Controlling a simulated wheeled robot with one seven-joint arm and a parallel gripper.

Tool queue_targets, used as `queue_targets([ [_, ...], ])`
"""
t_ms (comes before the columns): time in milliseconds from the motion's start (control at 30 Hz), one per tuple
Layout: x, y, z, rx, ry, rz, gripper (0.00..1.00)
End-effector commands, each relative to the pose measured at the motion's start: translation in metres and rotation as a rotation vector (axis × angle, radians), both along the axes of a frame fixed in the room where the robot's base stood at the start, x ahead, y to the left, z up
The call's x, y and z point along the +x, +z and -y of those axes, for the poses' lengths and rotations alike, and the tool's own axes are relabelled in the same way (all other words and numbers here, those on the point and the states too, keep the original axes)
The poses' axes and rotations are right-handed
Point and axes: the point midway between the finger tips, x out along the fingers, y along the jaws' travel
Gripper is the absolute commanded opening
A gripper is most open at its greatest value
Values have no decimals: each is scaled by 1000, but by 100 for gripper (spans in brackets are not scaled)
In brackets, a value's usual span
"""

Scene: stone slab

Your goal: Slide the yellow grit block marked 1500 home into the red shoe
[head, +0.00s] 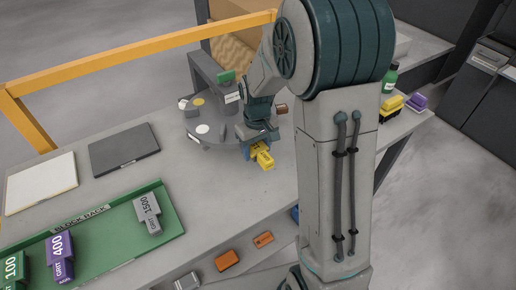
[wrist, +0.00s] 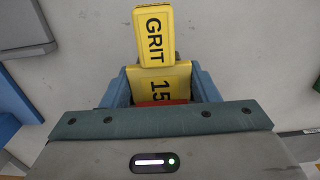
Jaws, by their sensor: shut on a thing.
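A red strip shows between the fingers near the palm. I cannot make out the red shoe for sure; a small reddish-brown piece (head: 281,108) sits at the turntable's right edge.
A green block rack (head: 105,246) holds grey 1500, purple 400 and green 100 blocks. A green bottle (head: 390,80) stands far right.

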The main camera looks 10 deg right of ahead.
Motion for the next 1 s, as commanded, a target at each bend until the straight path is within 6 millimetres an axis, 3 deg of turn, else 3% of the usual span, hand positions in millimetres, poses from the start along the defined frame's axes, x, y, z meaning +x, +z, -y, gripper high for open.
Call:
queue_targets([
  [633,8,1,-3,0,0,1,23],
  [667,8,1,-3,1,0,2,63],
  [733,8,1,-3,1,0,3,80],
  [1000,9,1,-4,1,2,3,80],
])
